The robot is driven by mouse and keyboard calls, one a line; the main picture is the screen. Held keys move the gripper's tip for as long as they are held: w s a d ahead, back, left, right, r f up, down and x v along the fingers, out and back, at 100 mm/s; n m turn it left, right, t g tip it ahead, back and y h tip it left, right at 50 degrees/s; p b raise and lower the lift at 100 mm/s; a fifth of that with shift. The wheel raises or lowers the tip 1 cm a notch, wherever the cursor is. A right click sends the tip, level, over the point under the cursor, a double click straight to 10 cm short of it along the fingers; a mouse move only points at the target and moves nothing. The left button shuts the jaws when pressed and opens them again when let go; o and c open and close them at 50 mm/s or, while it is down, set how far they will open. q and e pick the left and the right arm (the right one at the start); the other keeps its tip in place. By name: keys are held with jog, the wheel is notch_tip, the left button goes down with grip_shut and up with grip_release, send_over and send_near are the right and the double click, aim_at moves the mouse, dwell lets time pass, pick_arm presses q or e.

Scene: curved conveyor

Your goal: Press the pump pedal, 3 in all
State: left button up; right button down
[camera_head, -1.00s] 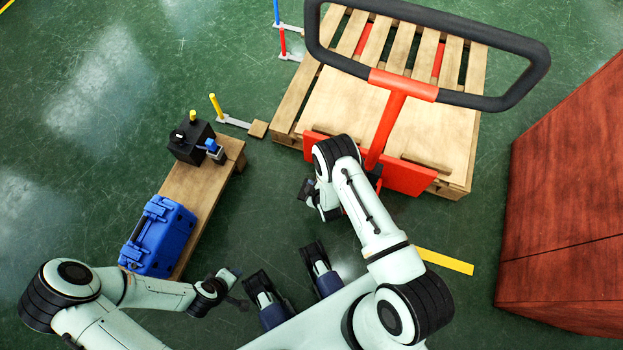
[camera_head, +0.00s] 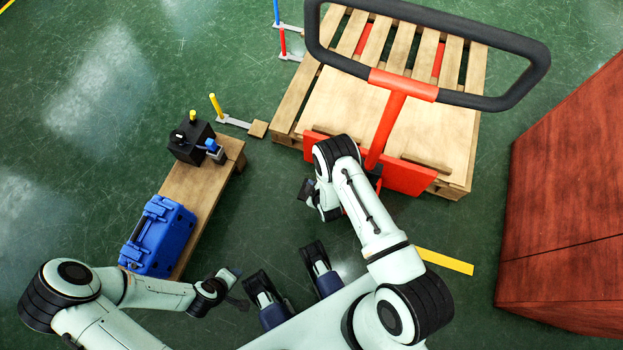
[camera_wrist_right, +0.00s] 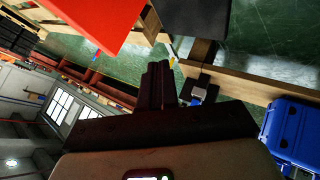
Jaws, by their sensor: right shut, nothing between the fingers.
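The red pallet jack (camera_head: 396,112) stands with its forks in the wooden pallet and its black loop handle raised towards me. I cannot make out the pump pedal for certain; the low part of the jack is partly hidden by my right arm. My right gripper (camera_head: 306,190) is just left of the jack's red body, low over the floor. In the right wrist view its dark fingers (camera_wrist_right: 158,85) are together and empty, with a red panel (camera_wrist_right: 95,22) and a dark block (camera_wrist_right: 192,18) beyond. My left gripper (camera_head: 238,287) is open and empty at the lower left.
A wooden bench (camera_head: 205,190) at left bears a blue case (camera_head: 158,237) and a black box (camera_head: 190,142). A yellow post (camera_head: 215,106) stands behind. A large red-brown block (camera_head: 565,210) is at right. Green floor is free between bench and jack.

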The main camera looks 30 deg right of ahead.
pick_arm(q)
jog(key=shift+f, duration=0.1)
pick_arm(e)
jog(key=shift+w, duration=0.1)
dwell(0.6)
jog(key=shift+w+r+m+h+b, duration=0.15)
jog(key=shift+m+h+b, duration=0.15)
jog(key=shift+b, duration=0.1)
pick_arm(q)
notch_tip(320, 180, down, 6)
jog(key=w+a+b, duration=0.1)
jog(key=w+b, duration=0.1)
jog(key=b, duration=0.2)
jog(key=shift+w+a+t+b, duration=0.15)
jog(key=shift+t+b, duration=0.15)
jog(key=shift+t, duration=0.1)
pick_arm(e)
jog(key=r+m+g+h, duration=0.1)
jog(key=m+h, duration=0.1)
jog(key=r+m+g+h, duration=0.1)
jog(key=r+m, duration=0.1)
jog(key=m, duration=0.1)
jog(key=shift+a+r+h, duration=0.2)
jog(key=shift+r+h, duration=0.1)
jog(key=shift+h, duration=0.1)
